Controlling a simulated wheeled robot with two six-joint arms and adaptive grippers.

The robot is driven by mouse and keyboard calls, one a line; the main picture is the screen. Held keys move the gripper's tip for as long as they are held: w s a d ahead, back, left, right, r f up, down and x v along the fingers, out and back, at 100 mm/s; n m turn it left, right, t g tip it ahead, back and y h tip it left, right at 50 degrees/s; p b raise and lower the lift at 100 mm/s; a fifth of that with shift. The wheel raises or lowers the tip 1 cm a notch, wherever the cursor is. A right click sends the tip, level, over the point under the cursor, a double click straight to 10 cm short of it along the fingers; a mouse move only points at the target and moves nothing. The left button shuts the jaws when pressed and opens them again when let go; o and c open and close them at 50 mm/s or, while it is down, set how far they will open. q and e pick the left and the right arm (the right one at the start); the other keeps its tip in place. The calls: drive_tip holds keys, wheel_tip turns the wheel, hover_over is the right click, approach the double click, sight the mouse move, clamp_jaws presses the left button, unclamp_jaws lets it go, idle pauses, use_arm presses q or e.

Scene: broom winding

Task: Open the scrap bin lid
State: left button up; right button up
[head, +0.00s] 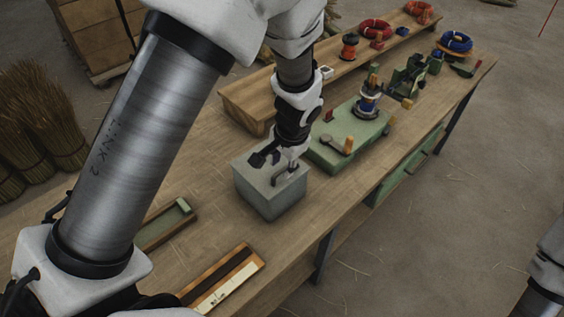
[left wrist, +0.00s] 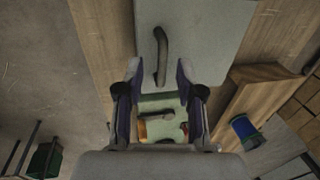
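The scrap bin (head: 268,198) is a grey box on the workbench, with its flat lid shut on top. The lid (left wrist: 208,40) fills the upper middle of the left wrist view. A dark bar handle (left wrist: 160,50) stands on it and also shows in the head view (head: 285,175). My left gripper (head: 281,163) points down just over the lid. In the left wrist view its two fingers (left wrist: 158,72) are apart, one on each side of the handle's near end, with a gap to it. Whether the fingertips touch the lid cannot be told. My right gripper is out of view.
A green base (head: 345,145) with a winding device and a tool stands just behind the bin. A raised wooden shelf (head: 245,105) with coloured wire coils runs along the bench's back. A wooden tray (head: 225,280) and a green tray (head: 165,225) lie in front. Straw bundles stand left.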

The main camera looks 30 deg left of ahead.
use_arm(q)
drive_tip(key=w+f, duration=0.2)
drive_tip(key=shift+w+f, duration=0.15)
drive_tip(key=shift+f, duration=0.2)
drive_tip(key=shift+s+r, duration=0.1)
drive_tip(key=shift+s, duration=0.1)
drive_tip(key=shift+s+a+r, duration=0.15)
drive_tip(key=shift+s+r, duration=0.1)
drive_tip(key=shift+s, duration=0.15)
clamp_jaws()
drive_tip(key=shift+w, duration=0.1)
drive_tip(key=shift+f, duration=0.1)
drive_tip(key=shift+r, duration=0.2)
